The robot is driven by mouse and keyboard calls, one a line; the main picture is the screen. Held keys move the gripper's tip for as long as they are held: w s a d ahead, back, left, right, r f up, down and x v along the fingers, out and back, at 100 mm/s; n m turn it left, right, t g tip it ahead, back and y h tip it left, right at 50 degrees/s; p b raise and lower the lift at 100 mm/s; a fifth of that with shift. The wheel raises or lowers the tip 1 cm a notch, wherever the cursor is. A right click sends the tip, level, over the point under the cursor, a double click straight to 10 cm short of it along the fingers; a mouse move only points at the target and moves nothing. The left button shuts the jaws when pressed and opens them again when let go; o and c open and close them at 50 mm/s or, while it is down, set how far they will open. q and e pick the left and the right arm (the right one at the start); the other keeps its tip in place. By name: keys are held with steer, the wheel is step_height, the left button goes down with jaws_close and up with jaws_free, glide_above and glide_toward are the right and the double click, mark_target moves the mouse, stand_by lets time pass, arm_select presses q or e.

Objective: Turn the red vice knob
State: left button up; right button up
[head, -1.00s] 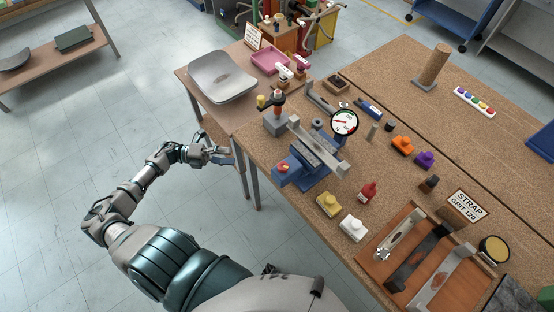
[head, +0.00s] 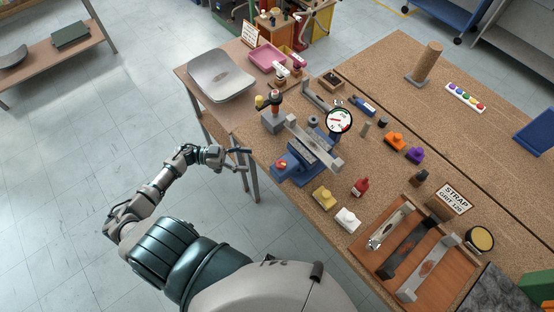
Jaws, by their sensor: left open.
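The red vice knob (head: 281,165) is on the near left end of the blue vice (head: 298,172), which stands at the left edge of the cork-topped bench. The grey vice jaws lie to the right of the knob. My left gripper (head: 244,157) is open and empty, left of the knob and apart from it, beside the bench edge. My right gripper does not show.
A gauge (head: 339,120) stands right behind the vice. Yellow (head: 323,197), white (head: 347,219) and red (head: 360,187) items sit on the bench near it. A wooden tray (head: 380,266) with metal strips lies at the front. Open floor lies left of the bench.

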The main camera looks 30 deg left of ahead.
mark_target(281, 163)
arm_select(q)
steer(key=x, duration=0.4)
steer(key=p+x, duration=0.1)
steer(key=x, duration=0.3)
steer(key=p+x, duration=0.1)
steer(key=x, duration=0.3)
steer(key=shift+s+d+r, duration=0.25)
steer(key=shift+d+r, duration=0.15)
steer(key=shift+d, duration=0.05)
steer(key=shift+w+f, duration=0.15)
steer(key=shift+w, duration=0.05)
steer(key=shift+a+f, duration=0.1)
steer(key=shift+a, duration=0.25)
steer(key=shift+d, duration=0.5)
steer(key=c, duration=1)
steer(key=shift+c, duration=0.8)
steer(key=shift+a, duration=0.1)
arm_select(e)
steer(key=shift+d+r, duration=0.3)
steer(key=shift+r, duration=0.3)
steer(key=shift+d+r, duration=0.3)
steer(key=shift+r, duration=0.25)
